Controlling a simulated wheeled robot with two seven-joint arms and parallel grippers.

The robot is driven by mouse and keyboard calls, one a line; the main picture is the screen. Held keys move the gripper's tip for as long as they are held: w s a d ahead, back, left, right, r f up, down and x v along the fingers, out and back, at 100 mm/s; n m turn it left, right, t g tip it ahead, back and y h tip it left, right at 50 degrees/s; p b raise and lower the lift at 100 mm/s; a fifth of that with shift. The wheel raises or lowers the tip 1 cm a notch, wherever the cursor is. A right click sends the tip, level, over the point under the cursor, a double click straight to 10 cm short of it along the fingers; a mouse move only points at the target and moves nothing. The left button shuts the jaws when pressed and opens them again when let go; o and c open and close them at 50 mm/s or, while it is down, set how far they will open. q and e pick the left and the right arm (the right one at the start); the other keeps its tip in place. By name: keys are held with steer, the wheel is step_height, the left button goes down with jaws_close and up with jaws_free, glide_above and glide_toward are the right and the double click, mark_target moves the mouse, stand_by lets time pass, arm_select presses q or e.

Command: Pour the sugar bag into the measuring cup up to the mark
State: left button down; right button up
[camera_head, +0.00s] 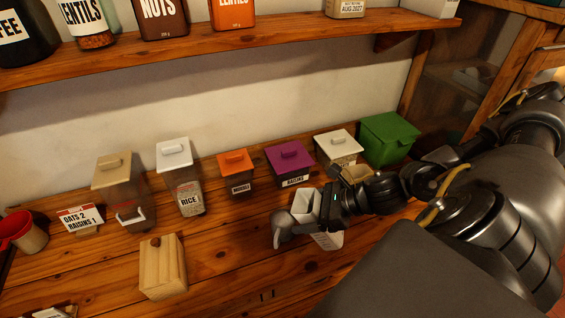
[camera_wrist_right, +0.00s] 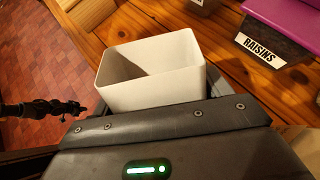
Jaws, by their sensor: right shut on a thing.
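My right gripper (camera_head: 309,220) is shut on a white, open-topped rectangular container (camera_head: 328,241), held over the front of the wooden counter. The same container (camera_wrist_right: 150,82) shows in the right wrist view, its opening facing the camera and its inside partly shadowed. I see no sugar label on it, so I cannot tell if it is the sugar bag.
Lidded bins line the wall: beige (camera_head: 121,183), rice (camera_head: 182,180), orange-lidded (camera_head: 237,173), raisins (camera_head: 290,165), white-lidded (camera_head: 338,148) and green (camera_head: 387,138). A shelf (camera_head: 200,50) hangs above.

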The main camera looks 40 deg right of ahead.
mark_target(316, 199)
steer(key=shift+r, duration=0.1)
steer(key=shift+s+d+r+t+y, duration=0.1)
steer(key=shift+r+t+y, duration=0.6)
steer(key=shift+r, duration=0.5)
steer(key=shift+d+r+t+y, duration=0.1)
steer(key=shift+r+t+y, duration=0.3)
steer(key=shift+r+t, duration=0.65)
steer(key=shift+r, duration=0.15)
steer(key=shift+t+y, duration=0.8)
steer(key=shift+t, duration=0.05)
steer(key=s, duration=0.1)
steer(key=s+d+r+b, duration=0.2)
steer(key=shift+s+d, duration=0.25)
steer(key=shift+s, duration=0.1)
steer(key=shift+s+d+r+t, duration=0.2)
steer(key=shift+r+t, duration=0.1)
steer(key=shift+r, duration=0.2)
